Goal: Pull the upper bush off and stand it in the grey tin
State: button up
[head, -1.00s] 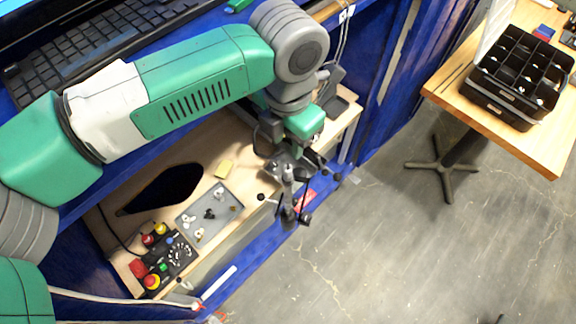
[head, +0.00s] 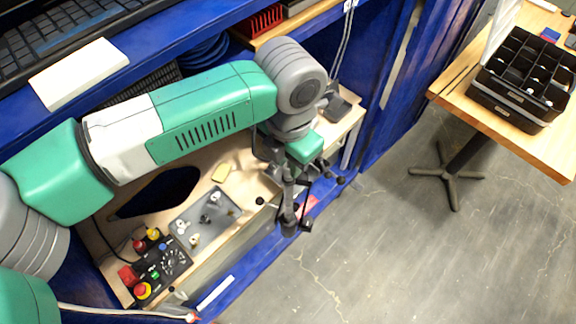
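A shallow grey tin (head: 183,222) lies on the wooden bench, with several small white and dark parts in it. My gripper (head: 318,174) is at the right end of the bench, to the right of the tin and apart from it. Its dark fingers are small and overlap other dark parts, so I cannot tell whether they are open or shut. A grey upright fixture (head: 288,192) with dark knobs at its lower end stands at the bench's front edge, beside or below my gripper. I cannot make out the upper bush; it may be hidden or too small here.
A control box (head: 160,266) with red and yellow buttons sits left of the tin. A black compartment case (head: 520,80) stands on a separate wooden table (head: 480,115).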

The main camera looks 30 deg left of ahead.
jog(key=shift+c, duration=1.3)
jog(key=shift+r, duration=0.1)
jog(key=shift+r+p, duration=2.1)
jog(key=shift+r, duration=1.35)
jog(key=shift+f, duration=0.15)
